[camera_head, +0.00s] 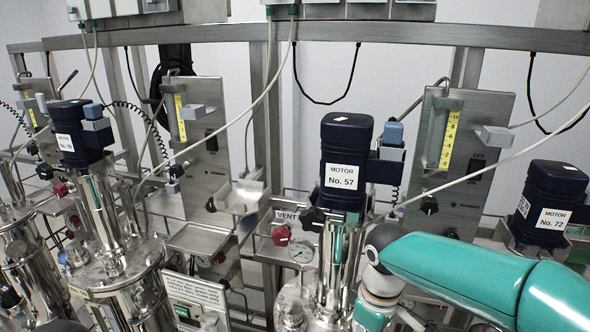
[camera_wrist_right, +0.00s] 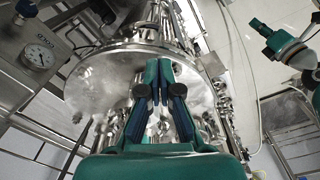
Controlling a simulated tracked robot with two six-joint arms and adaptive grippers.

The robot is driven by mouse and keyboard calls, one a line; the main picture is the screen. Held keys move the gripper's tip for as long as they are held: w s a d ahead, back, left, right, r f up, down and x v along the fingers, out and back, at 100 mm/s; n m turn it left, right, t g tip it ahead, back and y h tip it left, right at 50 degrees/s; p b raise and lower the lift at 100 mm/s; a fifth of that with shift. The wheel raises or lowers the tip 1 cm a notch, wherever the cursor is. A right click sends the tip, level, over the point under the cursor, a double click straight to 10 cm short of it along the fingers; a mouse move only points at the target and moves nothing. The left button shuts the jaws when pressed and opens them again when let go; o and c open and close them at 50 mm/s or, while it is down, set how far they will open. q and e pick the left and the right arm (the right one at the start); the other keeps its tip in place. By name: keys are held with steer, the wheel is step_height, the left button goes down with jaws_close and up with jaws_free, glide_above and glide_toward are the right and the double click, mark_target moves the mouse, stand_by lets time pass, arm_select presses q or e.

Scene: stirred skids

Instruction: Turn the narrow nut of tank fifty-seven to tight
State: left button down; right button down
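Tank fifty-seven (camera_head: 336,262) stands in the middle of the head view, under a dark blue motor labelled "MOTOR No. 57" (camera_head: 343,176). Its shiny metal lid (camera_wrist_right: 100,82) fills the middle of the right wrist view. I cannot make out the narrow nut; small fittings on the lid are partly hidden behind the fingers. My right arm comes in from the right in the head view, beside this tank, with its gripper out of frame below. In the right wrist view my right gripper (camera_wrist_right: 158,76) points at the lid, fingertips close together; whether they hold anything is unclear. My left gripper is not in view.
A pressure gauge (camera_head: 301,251) and a red knob (camera_head: 281,236) sit left of the tank; the gauge also shows in the right wrist view (camera_wrist_right: 38,58). Another motor-topped tank (camera_head: 112,255) stands left, motor No. 72 (camera_head: 549,198) right. A pale cable crosses in front.

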step_height(320, 180, up, 6)
steer(key=p, duration=0.5)
steer(key=shift+s+d+f, duration=0.1)
